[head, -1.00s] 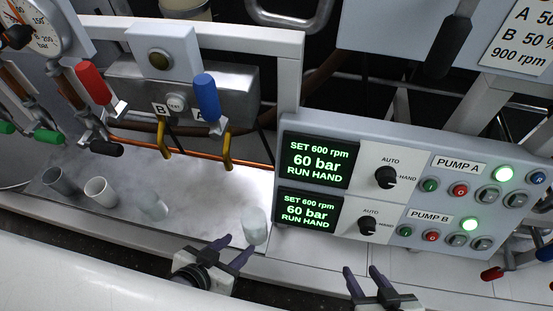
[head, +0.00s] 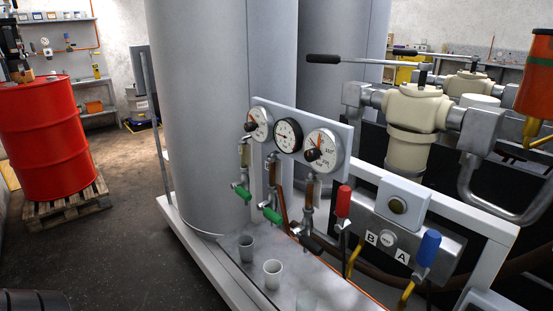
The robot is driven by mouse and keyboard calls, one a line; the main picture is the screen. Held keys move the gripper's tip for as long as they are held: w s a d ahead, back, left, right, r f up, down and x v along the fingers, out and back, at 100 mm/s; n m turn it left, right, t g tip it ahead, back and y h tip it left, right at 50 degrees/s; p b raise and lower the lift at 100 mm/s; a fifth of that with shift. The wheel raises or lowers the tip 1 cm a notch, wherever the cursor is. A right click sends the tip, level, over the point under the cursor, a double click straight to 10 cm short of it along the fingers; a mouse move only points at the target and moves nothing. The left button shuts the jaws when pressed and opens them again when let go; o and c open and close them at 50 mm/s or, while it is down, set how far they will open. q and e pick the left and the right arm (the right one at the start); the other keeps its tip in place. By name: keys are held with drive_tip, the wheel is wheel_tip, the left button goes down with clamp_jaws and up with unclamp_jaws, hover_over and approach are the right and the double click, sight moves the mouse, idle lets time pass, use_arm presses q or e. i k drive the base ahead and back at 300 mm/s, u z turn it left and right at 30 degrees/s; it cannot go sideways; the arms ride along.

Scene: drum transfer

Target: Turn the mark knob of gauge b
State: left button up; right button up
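Three round gauges sit on a grey panel in the middle of the head view. The left gauge (head: 262,120) has a white dial and a dark knob (head: 250,126) at its front. The middle gauge (head: 288,136) is smaller with a black rim, and I see no large knob on it. The right gauge (head: 328,143) has a white dial and a dark knob (head: 313,155). I cannot read any letter on the gauges, so I cannot tell which is gauge b. Neither of my grippers is in view.
Green-handled valves (head: 271,214) hang below the gauges above a tray with cups (head: 272,273). Red (head: 343,201) and blue (head: 429,248) levers stand at right by B and A labels. A large grey tank (head: 200,120) rises behind. A red drum (head: 52,140) stands on a pallet (head: 68,205); open floor lies between.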

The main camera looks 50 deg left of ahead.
sight(311, 154)
drive_tip(key=u, duration=2.9)
drive_tip(key=i, duration=2.85)
drive_tip(key=z, duration=3.2)
